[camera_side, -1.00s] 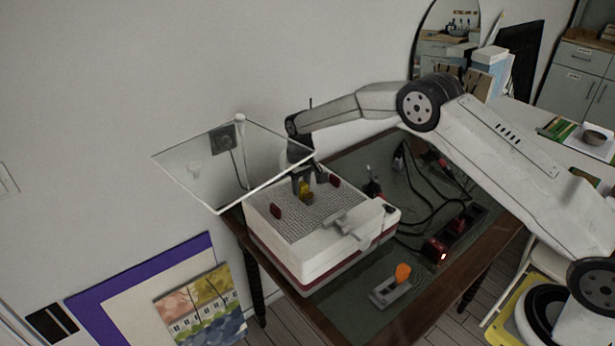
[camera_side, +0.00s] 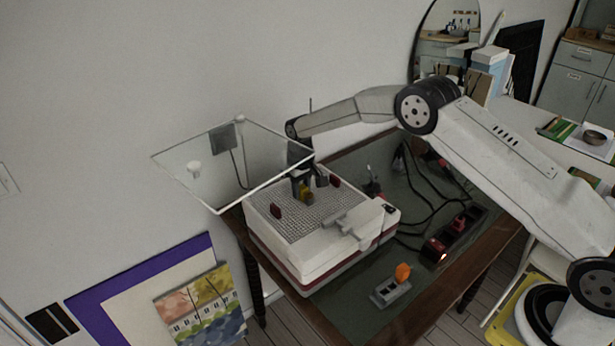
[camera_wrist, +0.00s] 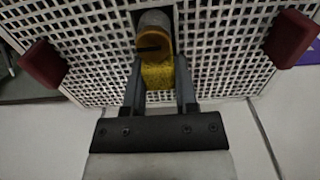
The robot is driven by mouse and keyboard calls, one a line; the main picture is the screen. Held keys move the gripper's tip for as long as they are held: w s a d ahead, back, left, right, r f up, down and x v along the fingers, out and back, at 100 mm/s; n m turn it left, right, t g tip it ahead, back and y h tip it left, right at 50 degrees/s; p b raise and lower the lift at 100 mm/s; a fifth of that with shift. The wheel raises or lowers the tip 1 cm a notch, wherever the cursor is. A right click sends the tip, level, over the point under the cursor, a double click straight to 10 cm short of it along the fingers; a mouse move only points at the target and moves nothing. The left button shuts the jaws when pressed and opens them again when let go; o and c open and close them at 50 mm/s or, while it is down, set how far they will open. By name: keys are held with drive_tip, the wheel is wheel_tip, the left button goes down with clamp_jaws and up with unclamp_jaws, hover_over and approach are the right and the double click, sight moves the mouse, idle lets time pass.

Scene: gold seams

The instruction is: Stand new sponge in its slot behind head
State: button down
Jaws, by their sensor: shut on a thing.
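The yellow sponge (camera_wrist: 157,76) is between the two fingers of my gripper (camera_wrist: 158,88) in the wrist view, over the perforated top. Its upper end meets or overlaps a grey-brown rounded part (camera_wrist: 154,32) with a dark slit, possibly the head; I cannot tell whether they touch. In the side view my gripper (camera_side: 302,186) reaches down to the top of the white box, with the yellow sponge (camera_side: 305,194) low at its tip. The slot itself is hidden, and I cannot tell whether the sponge is inside it.
Red blocks (camera_side: 276,210) stand on both sides of the perforated top of the white box (camera_side: 312,262). A raised clear lid (camera_side: 262,187) hangs close to my wrist. An orange piece in a grey holder (camera_side: 391,293), cables and a power strip (camera_side: 452,232) lie on the dark table.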

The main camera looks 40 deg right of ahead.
drive_tip(key=shift+c, duration=1.6)
unclamp_jaws()
drive_tip(key=shift+r, duration=0.1)
drive_tip(key=shift+r, duration=3.35)
drive_tip(key=shift+r, duration=0.1)
drive_tip(key=shift+s+r, duration=0.25)
drive_tip(key=shift+s, duration=0.15)
drive_tip(key=s+d+r+t, duration=0.1)
drive_tip(key=s+r, duration=0.1)
drive_tip(key=s, duration=1.3)
drive_tip(key=s+d+r+t, duration=0.1)
drive_tip(key=s, duration=1.5)
drive_tip(key=shift+s+r+t, duration=0.2)
drive_tip(key=shift+r+t, duration=0.1)
drive_tip(key=shift+r, duration=0.05)
